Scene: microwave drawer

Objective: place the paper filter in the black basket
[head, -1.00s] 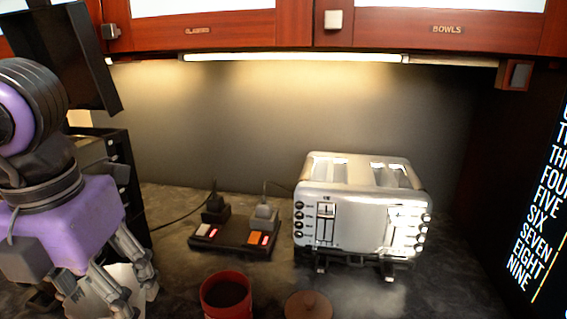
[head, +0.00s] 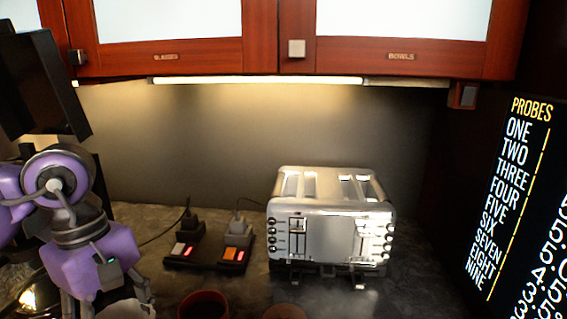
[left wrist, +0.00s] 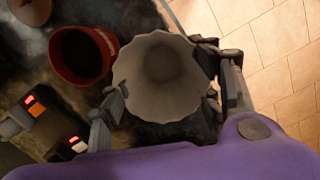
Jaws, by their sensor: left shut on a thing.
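The paper filter (left wrist: 163,60) is a pale, fluted cup, seen from above in the left wrist view. In the head view only its upper part (head: 124,309) shows at the bottom edge. My left gripper (left wrist: 165,92) is shut on the filter, with fingers at its left and right sides. In the head view this gripper (head: 108,303) points down at the lower left. I cannot make out the black basket in either view. My right gripper is out of view.
A red can (head: 203,306) with dark contents stands close to the filter, beside a brown lid (head: 284,312). A switch box (head: 209,250) and a silver toaster (head: 330,222) stand farther back. Wooden cupboards (head: 180,57) hang above. Tiled floor (left wrist: 265,45) lies beyond the counter.

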